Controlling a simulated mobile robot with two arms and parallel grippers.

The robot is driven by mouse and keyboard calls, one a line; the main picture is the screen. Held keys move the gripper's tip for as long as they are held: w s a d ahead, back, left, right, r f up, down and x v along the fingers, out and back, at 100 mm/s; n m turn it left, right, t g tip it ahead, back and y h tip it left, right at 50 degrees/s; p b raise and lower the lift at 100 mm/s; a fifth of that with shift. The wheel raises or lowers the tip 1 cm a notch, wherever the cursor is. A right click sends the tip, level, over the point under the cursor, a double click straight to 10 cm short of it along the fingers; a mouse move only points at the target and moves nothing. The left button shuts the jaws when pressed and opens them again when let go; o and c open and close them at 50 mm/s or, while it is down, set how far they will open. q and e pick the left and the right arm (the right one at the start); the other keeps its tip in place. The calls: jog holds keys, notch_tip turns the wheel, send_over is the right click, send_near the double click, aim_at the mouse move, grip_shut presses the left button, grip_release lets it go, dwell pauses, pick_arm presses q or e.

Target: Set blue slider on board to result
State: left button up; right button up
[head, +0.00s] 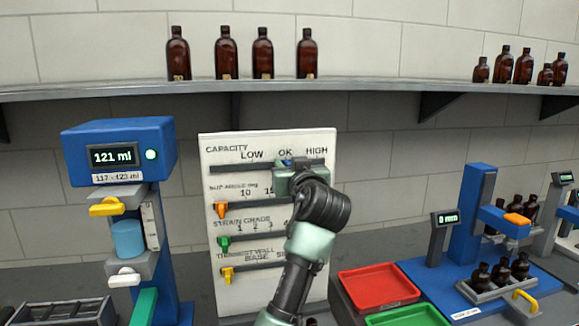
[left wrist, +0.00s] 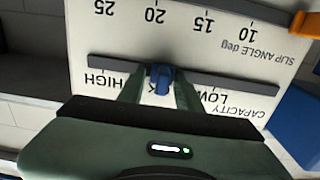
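The white board (head: 212,150) stands upright in the head view. Its top row, CAPACITY, is marked LOW, OK and HIGH. The blue slider (left wrist: 161,80) is on that row's dark rail, by the OK label, which it partly covers in the left wrist view. My left gripper (head: 284,165) is at the rail; in the upside-down left wrist view its fingers (left wrist: 162,82) flank the slider closely and look shut on it. In the head view my gripper hides most of the slider. The blue gauge's display (head: 114,156) reads 121 ml, above a label of 117-123 ml. My right gripper is out of view.
Lower rows hold an orange slider (head: 221,208), a green slider (head: 224,242) and a yellow slider (head: 227,275). A red tray (head: 378,285) and green tray (head: 408,316) lie right of the board. Amber bottles stand on the shelf (head: 140,89) above.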

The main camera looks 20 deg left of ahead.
pick_arm(q)
jog(key=shift+s+d, duration=0.15)
jog(key=shift+s, duration=0.15)
jog(key=b+v, duration=0.3)
jog(key=v, duration=0.4)
jog(key=shift+d, duration=0.1)
jog(key=shift+f, duration=0.1)
